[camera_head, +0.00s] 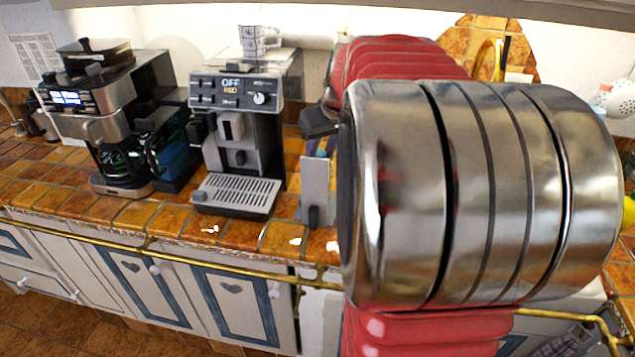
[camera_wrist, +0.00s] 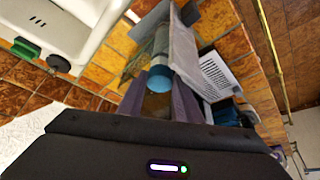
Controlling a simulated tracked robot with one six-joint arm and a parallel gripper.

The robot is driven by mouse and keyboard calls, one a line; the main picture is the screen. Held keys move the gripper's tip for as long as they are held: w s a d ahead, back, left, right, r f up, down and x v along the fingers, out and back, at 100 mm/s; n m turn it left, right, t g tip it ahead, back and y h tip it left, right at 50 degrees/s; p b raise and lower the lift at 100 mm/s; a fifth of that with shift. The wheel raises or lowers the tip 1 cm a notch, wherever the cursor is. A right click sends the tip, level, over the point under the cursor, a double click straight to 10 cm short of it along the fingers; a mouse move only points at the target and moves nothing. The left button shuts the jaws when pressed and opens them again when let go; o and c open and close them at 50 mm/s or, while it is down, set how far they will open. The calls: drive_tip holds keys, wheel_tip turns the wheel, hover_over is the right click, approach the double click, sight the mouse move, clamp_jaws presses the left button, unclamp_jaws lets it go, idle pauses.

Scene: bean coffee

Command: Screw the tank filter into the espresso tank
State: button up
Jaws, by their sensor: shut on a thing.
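In the wrist view, the tank filter (camera_wrist: 160,77), a grey cylinder with a blue near end, lies between the tips of my gripper (camera_wrist: 160,90). The gripper's two purple-grey fingers are shut on it. The espresso tank (camera_wrist: 192,50), a pale grey box, stands close beside the filter. I cannot tell whether the filter touches it. In the head view, the tank (camera_head: 316,187) stands on the counter, right of the espresso machine (camera_head: 235,140). My fingers (camera_head: 321,147) are at its top. My arm hides much of the right side.
A coffee maker (camera_head: 105,120) with a glass pot stands at the left of the tiled counter (camera_head: 140,207). A patterned cup (camera_head: 258,40) sits on the espresso machine. A brass rail (camera_head: 200,254) runs along the counter's front edge. A white appliance (camera_wrist: 60,30) is at upper left in the wrist view.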

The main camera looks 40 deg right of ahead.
drive_tip(key=o, duration=1.1)
drive_tip(key=shift+d+n+y, duration=0.15)
drive_tip(key=shift+n+y, duration=0.55)
drive_tip(key=shift+n, duration=0.8)
drive_tip(key=shift+d+n+y, duration=0.15)
drive_tip(key=shift+n+y, duration=0.55)
drive_tip(key=shift+n, duration=0.8)
drive_tip(key=shift+r, duration=2)
